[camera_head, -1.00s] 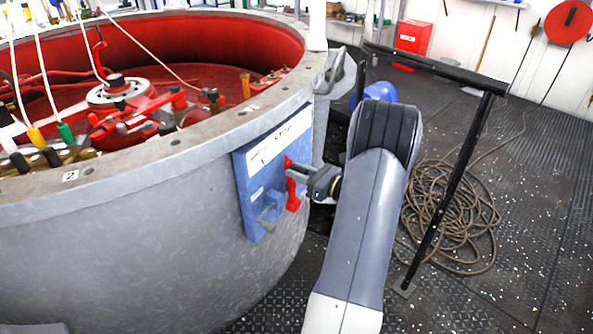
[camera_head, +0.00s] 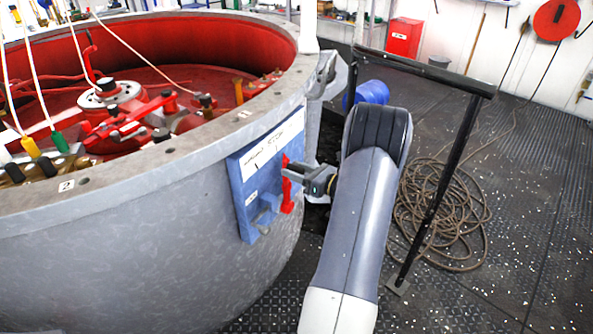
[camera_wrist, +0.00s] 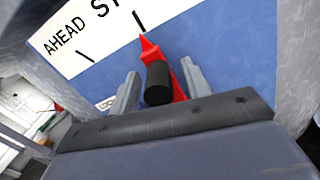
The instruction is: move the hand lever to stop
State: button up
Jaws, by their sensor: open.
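The hand lever (camera_head: 287,188) is red and mounted on a blue panel (camera_head: 246,190) on the side of the grey drum. In the wrist view the lever (camera_wrist: 148,48) has a black knob (camera_wrist: 158,83), and its red pointed tip lies just below the tick under the partly cut-off STOP label. The white label plate (camera_wrist: 75,42) also reads AHEAD, with its own tick further left. My gripper (camera_wrist: 160,88) is open, with one finger on each side of the knob and visible gaps. In the head view my gripper (camera_head: 294,172) is at the lever, partly overlapping it.
The large grey drum (camera_head: 120,240) with a red interior fills the left. A black rail frame (camera_head: 440,185) stands close to the right of my arm. A coiled rope (camera_head: 450,215) lies on the deck behind it. The deck at far right is clear.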

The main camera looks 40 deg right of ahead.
jog(key=shift+s, duration=0.1)
jog(key=p+v, duration=0.2)
jog(key=v, duration=0.8)
jog(key=shift+s+d, duration=0.15)
jog(key=shift+s, duration=0.15)
jog(key=b+x, duration=0.2)
jog(key=x, duration=0.9)
jog(key=shift+f, duration=0.1)
jog(key=shift+s+a+n+b, duration=0.25)
jog(key=shift+a+n+b, duration=0.15)
jog(key=shift+a+b, duration=0.2)
